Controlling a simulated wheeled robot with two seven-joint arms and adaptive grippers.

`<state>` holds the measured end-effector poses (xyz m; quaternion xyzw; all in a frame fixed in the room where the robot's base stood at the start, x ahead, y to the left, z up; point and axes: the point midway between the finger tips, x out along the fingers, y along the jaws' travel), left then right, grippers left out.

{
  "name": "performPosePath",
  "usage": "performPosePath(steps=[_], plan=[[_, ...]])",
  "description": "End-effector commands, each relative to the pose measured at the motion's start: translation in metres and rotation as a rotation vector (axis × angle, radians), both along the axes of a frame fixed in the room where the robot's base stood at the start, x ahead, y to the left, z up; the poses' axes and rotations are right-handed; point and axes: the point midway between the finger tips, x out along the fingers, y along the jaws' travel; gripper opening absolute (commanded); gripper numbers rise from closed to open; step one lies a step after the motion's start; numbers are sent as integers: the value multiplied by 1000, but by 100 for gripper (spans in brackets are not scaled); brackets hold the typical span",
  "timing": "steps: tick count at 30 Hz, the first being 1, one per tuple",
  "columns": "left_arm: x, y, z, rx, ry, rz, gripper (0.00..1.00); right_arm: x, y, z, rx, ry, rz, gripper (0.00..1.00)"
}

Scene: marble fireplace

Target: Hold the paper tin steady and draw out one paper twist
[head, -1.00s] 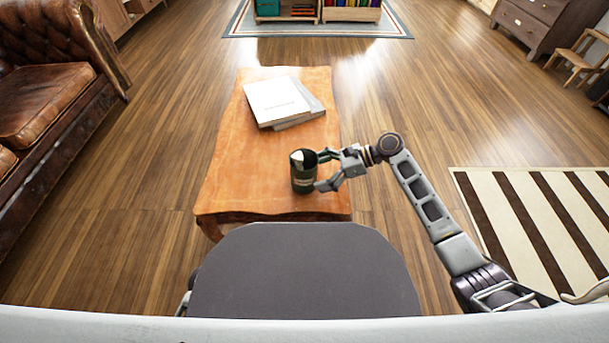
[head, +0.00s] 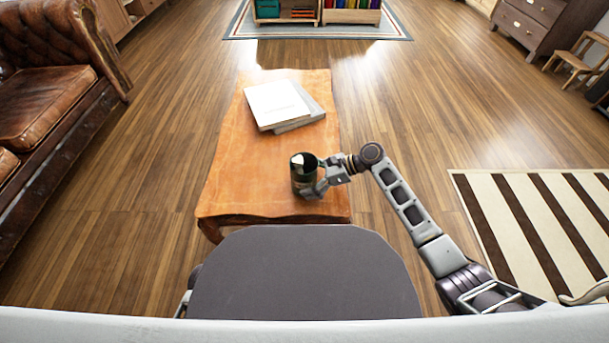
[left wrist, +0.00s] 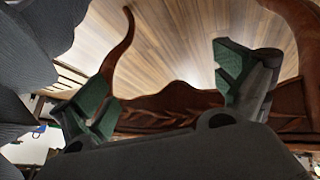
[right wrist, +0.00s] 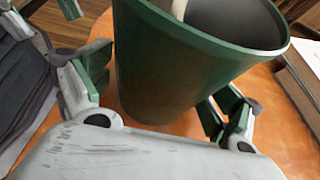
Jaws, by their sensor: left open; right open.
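The paper tin (head: 302,178) is a dark green, open-topped cylinder standing upright near the front right of the orange wooden table (head: 235,185). A pale paper twist (head: 297,161) shows inside its mouth; part of it also shows in the right wrist view (right wrist: 179,8). My right gripper (head: 317,184) is open at the tin's right side. In the right wrist view its green-padded fingers lie on either side of the tin (right wrist: 165,75); contact is unclear. My left gripper (left wrist: 165,82) is open and empty, seen only in its own wrist view, with carved dark wood beyond its fingers.
Two stacked books (head: 277,104) lie on the table's far half. The table top left of the tin is clear. A leather sofa (head: 45,95) stands at the left and a striped rug (head: 535,215) lies on the floor at the right.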

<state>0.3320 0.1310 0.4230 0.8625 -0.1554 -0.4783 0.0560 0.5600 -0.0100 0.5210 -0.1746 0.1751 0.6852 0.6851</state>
Motion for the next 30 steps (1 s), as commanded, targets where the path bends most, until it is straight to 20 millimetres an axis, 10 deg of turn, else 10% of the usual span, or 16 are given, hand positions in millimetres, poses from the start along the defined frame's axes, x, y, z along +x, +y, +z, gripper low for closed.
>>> performPosePath(steps=[5,13,20,30], plan=[[2,0,2,-1,-7,0,98,0,0,0,0,0,0,92],[-1,1,-1,2,-2,-4,98,0,0,0,0,0,0,62],[-5,2,-6,7,7,-7,98,0,0,0,0,0,0,62],[7,0,6,4,-53,-9,55,0,0,0,0,0,0,62]])
